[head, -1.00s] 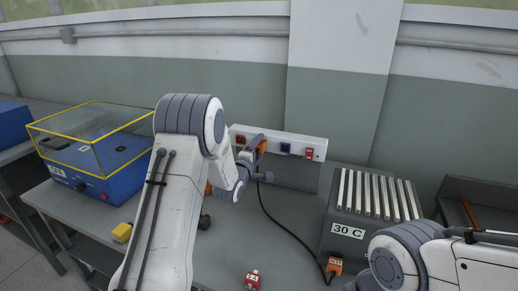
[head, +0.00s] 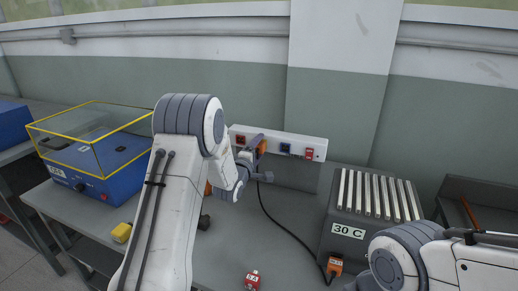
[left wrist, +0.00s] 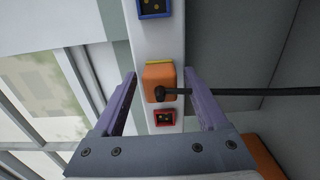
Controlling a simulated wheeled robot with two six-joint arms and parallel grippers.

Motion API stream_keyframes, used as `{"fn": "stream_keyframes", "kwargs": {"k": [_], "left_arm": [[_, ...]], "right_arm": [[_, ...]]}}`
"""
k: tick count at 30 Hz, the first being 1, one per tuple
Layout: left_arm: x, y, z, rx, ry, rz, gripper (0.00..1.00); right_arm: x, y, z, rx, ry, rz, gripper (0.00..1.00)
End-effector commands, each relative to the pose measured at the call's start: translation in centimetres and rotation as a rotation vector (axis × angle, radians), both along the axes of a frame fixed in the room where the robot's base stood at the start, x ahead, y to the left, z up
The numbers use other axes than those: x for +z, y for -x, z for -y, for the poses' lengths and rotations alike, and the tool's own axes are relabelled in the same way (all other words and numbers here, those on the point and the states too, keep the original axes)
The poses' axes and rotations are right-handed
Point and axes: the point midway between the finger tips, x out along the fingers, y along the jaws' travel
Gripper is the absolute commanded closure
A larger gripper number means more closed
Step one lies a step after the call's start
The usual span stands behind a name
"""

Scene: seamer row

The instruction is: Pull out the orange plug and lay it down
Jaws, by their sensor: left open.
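The orange plug (head: 262,147) sits in the white socket strip (head: 318,144) on the wall side of the bench. A black cable (head: 270,208) runs from it. In the left wrist view the plug (left wrist: 158,82) lies between the two purple fingers of my left gripper (left wrist: 160,75), with a visible gap on both sides. That gripper is open, and in the head view it (head: 255,145) is at the strip, partly hiding the plug. My right gripper is out of view; only part of the right arm shows.
The strip has a blue socket (head: 285,148) and red sockets beside the plug. A grey box marked 30 C (head: 345,245) stands at right. A red block (head: 253,281) and a yellow block (head: 121,232) lie on the bench. A blue machine (head: 95,165) with a clear cover stands at left.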

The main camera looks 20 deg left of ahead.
Motion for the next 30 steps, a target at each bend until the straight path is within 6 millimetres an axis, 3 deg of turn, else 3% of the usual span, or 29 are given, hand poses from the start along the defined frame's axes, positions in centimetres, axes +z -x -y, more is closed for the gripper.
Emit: {"fn": "stream_keyframes", "kwargs": {"k": [14,15,21,30], "left_arm": [[-0.04,0.0,0.0,0.0,0.0,0.0,0.25],[-0.04,0.0,0.0,0.0,0.0,0.0,0.29],[-0.05,0.0,0.0,0.0,0.0,0.0,1.0],[-0.05,0.31,-0.03,0.0,0.0,0.0,1.0]], "right_arm": [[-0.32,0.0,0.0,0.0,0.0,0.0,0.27],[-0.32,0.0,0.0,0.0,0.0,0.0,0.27],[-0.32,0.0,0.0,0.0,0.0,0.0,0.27],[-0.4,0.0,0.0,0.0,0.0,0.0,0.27]]}}
